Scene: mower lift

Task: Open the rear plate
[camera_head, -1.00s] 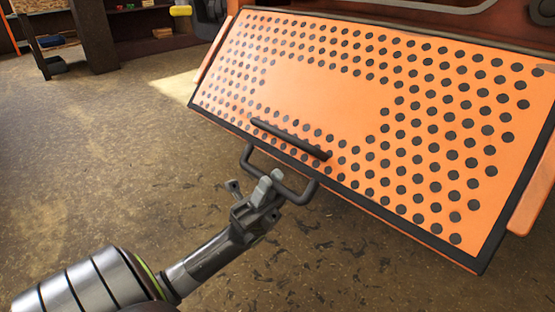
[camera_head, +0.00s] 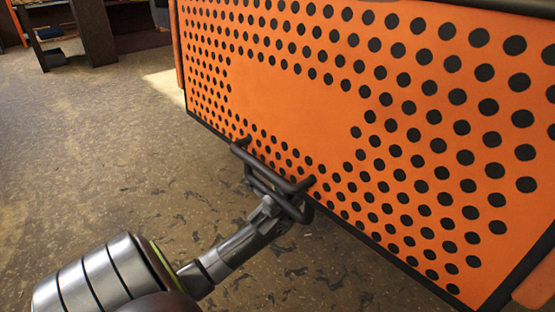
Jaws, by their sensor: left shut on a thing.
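The rear plate (camera_head: 290,100) is an orange panel with rows of black holes and a dark edge. It fills the right and middle of the head view and stands steeply tilted. A black bar handle (camera_head: 272,178) sits at its lower edge. My left gripper (camera_head: 275,205) is shut on the handle, its fingers partly hidden by the bars. My right gripper is not in view.
Brown, stained floor (camera_head: 90,170) lies open on the left and below the plate. Dark shelving (camera_head: 105,30) stands at the far upper left. An orange side part borders the plate's lower right corner.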

